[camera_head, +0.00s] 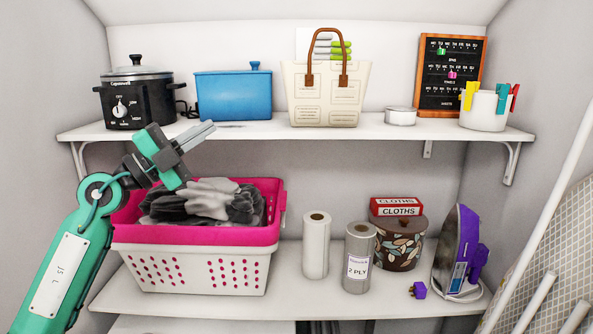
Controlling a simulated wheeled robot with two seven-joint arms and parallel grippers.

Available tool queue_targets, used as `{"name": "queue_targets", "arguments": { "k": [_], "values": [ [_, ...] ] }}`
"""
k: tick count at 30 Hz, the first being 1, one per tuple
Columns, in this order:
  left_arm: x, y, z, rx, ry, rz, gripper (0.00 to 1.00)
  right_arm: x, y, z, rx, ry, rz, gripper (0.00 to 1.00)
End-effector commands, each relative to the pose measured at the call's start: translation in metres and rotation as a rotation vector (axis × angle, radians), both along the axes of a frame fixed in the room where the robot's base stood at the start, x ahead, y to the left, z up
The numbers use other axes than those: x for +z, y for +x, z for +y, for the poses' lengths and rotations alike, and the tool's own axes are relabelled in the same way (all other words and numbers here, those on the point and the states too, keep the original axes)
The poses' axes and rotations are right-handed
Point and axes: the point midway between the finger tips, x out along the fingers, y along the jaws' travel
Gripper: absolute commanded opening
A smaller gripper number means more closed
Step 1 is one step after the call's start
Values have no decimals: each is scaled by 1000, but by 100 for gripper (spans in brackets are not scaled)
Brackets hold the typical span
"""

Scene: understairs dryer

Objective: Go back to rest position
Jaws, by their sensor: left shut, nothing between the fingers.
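My left gripper (200,134) is shut and empty. Its arm comes in from the lower left, and the fingers point to the right and slightly up. In the picture, the gripper lies over the front edge of the upper shelf, above a pink and white laundry basket (200,262). The basket stands on the lower shelf with grey and dark cloths (215,198) in it. My right gripper is not in view.
The upper shelf (250,131) holds a black slow cooker (135,98), a blue box (233,94), a cream bag (327,97) and a white pot (485,112). On the lower shelf (315,296) stand paper rolls (316,248), a patterned tin (402,248) and a purple iron (457,250). A pale ironing board (560,240) leans at right.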

Motion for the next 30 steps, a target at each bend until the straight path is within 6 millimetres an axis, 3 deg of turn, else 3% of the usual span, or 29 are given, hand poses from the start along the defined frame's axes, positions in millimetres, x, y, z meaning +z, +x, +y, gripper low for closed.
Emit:
{"name": "queue_targets", "arguments": {
  "k": [1, 5, 11, 14, 23, 26, 30],
  "values": [
    [-15, -5, -3, -13, -71, 4, 0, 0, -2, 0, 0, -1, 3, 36],
    [-42, -16, 4, -2, -279, 12, 0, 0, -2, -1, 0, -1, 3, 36],
    [-99, -25, 33, 118, -582, 109, 0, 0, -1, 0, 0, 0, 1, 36],
    [-138, -29, 51, 215, -714, 196, 0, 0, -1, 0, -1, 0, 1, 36],
    [-292, -63, 97, 599, -965, 606, 0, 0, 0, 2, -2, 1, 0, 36],
    [-350, -88, 105, 736, -990, 786, 0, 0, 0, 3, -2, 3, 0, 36],
    [-431, -139, 105, 915, -969, 1072, 0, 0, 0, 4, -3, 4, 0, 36]
  ]
}}
